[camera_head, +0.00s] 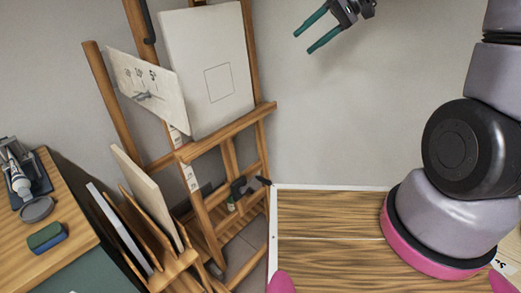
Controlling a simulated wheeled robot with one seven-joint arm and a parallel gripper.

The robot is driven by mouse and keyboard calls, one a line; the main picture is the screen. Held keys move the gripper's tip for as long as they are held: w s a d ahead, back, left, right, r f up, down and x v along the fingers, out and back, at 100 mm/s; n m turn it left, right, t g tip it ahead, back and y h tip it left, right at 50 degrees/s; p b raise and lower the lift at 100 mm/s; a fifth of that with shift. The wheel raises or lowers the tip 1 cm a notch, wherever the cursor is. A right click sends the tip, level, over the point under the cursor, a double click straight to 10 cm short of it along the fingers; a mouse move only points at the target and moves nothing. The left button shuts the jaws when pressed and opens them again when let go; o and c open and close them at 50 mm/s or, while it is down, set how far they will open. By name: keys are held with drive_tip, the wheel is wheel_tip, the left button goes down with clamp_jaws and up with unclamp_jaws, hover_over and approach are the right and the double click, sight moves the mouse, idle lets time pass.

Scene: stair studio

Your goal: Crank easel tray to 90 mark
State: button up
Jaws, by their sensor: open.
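A wooden easel stands left of centre. Its tray (228,131) is a wooden ledge across the front, tilted in the picture. A white canvas (207,60) with a thin drawn square stands on the tray. A white scale strip (189,177) with dark marks runs down the easel's post; its numbers are too small to read. A dark crank (240,187) with a black handle sits low on the easel, to the right of the post. My gripper (304,42) is open and empty, with green fingers, at the top, right of the canvas and clear of the easel.
A sheet with a sketch (145,86) hangs left of the canvas. A wooden rack (172,270) holding boards stands in front of the easel's left side. Bare wall lies behind my gripper.

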drive_tip(key=w+a+f+n+y, duration=0.1)
drive_tip(key=w+a+f+y, duration=0.1)
drive_tip(key=w+a+f, duration=0.3)
drive_tip(key=w+a+f+y, duration=0.1)
drive_tip(key=w+f, duration=0.2)
drive_tip(key=f, duration=0.4)
drive_tip(key=t, duration=0.8)
approach(261, 180)
drive_tip(key=w+f, duration=0.1)
drive_tip(key=shift+m+y, duration=0.3)
drive_tip(key=x, duration=1)
drive_tip(key=shift+w+a+f, duration=0.15)
drive_tip(key=shift+f, duration=0.15)
clamp_jaws()
drive_tip(key=shift+d+f, duration=0.1)
drive_tip(key=shift+d, duration=0.1)
